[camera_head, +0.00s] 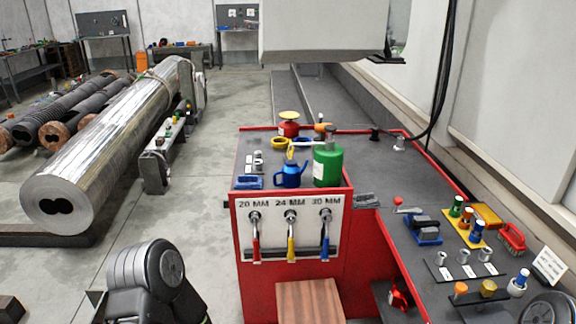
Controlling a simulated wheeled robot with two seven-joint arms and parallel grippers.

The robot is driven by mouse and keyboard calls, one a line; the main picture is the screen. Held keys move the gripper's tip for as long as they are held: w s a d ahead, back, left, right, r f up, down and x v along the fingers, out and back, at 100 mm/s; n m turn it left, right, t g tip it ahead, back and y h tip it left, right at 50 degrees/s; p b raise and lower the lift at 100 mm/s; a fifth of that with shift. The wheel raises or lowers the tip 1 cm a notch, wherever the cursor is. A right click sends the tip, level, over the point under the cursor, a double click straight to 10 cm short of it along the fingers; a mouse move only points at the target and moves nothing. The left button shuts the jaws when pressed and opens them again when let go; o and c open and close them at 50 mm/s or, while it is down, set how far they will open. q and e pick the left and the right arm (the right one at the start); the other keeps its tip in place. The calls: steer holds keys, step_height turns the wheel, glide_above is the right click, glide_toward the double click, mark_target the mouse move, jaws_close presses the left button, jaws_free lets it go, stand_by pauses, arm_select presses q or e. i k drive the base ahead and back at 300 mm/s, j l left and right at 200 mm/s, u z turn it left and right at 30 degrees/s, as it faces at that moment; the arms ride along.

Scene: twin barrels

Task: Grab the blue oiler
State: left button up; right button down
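The blue oiler (287,176) stands upright on the dark top of the red workbench (242,150), near its front edge. It is a small blue can with a yellow piece rising from its top. A larger green canister (327,167) stands close on its right, and a blue clamp-like tool (248,182) lies to its left. Only dark rounded links of my arms show, at the bottom left and in the bottom right corner. Neither gripper is in view.
A red can with a yellow top (289,126) and yellow rings stand behind the oiler. Three coloured-handled tools hang on the front panel (275,240) below. The right bench wing holds a red brush (511,236) and small bottles.

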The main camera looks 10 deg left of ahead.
mark_target(290, 173)
steer(key=i+j+z, duration=0.15)
steer(key=i+j, duration=0.15)
steer(key=i, duration=0.2)
steer(key=i+j+z, duration=0.2)
steer(key=i+j, duration=0.15)
steer(key=i, duration=0.1)
